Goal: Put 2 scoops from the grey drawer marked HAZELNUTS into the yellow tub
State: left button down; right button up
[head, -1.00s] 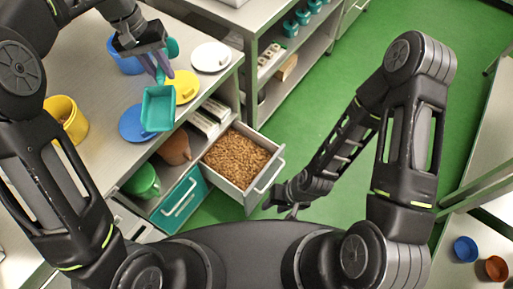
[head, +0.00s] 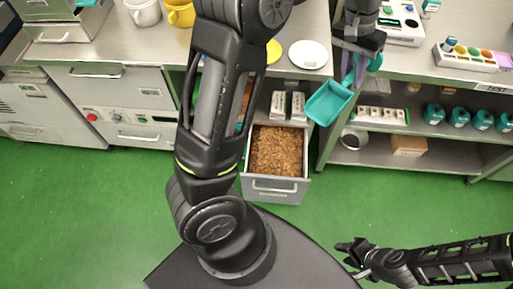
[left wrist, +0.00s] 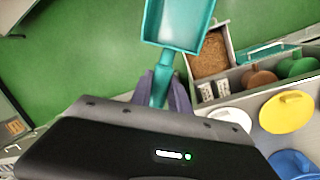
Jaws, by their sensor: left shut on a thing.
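My left gripper (head: 358,70) is shut on the handle of a teal scoop (head: 328,103), right of the open drawer and above the floor gap between the counters. The scoop, also in the left wrist view (left wrist: 178,22), looks empty. The grey drawer (head: 275,186) is pulled out and full of brown nuts (head: 277,152); its front label is too small to read. It also shows in the left wrist view (left wrist: 226,38). The yellow tub (head: 181,15) stands on the counter, cut by the top edge. My right gripper (head: 358,262) is low over the floor; its finger opening is unclear.
A white lid (head: 308,54) and a yellow lid (head: 273,52) lie on the counter above the drawer. A white jug (head: 143,12) stands beside the tub. Another counter with shelves (head: 430,150) is at right. Green floor is free in front.

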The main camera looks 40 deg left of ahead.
pick_arm(q)
jog(key=shift+a, duration=0.1)
jog(key=s+a+f+n+t+b, duration=0.1)
jog(key=a+f+n+b, duration=0.25)
jog(key=f, duration=0.55)
jog(key=s+a+f+n+t+y+b, duration=0.1)
jog(key=a+f+n+b, duration=0.1)
jog(key=f+n+b, duration=0.5)
jog(key=s+a+f+n+t+b, duration=0.1)
jog(key=a+f+n+b, duration=0.15)
jog(key=f, duration=0.85)
jog(key=s+a+f+n+g+y+b, duration=0.1)
jog(key=s+a+f+n+y+b, duration=0.1)
jog(key=s+a+f+n+b, duration=0.2)
jog(key=s+a+f+n+y+b, duration=0.1)
jog(key=s+a+f+n+b, duration=0.4)
jog(key=a+f+n, duration=0.6)
notch_tip(320, 180, down, 2)
jog(key=shift+s+a+f+n+g+y, duration=0.3)
jog(key=shift+s+a, duration=0.35)
jog(key=shift+s, duration=0.55)
